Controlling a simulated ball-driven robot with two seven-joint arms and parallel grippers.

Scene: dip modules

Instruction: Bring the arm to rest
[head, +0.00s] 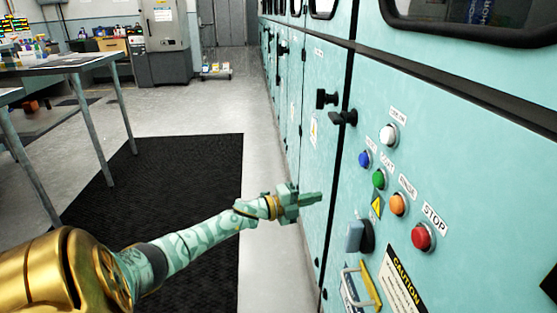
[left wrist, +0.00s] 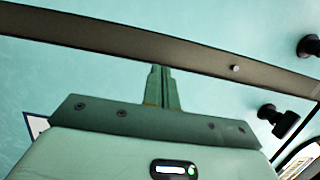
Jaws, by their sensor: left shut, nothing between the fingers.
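My left arm (head: 195,240) reaches in from the lower left in the head view. My left gripper (head: 311,198) is shut and empty, pointing right towards the teal cabinet front (head: 465,140). In the head view it appears left of the button panel. In the left wrist view the gripper (left wrist: 161,72) has its fingers together, with the teal panel and a dark strip (left wrist: 90,30) behind it. I cannot tell how far the fingertips are from the panel. My right gripper is not in view.
The panel bears white (head: 388,136), blue (head: 364,159), green (head: 379,180), orange (head: 398,204) and red STOP (head: 422,237) buttons. Black handles (head: 343,118) and a grey-blue switch (head: 358,236) stick out. A black mat (head: 150,180) covers the floor; a table (head: 75,62) stands left.

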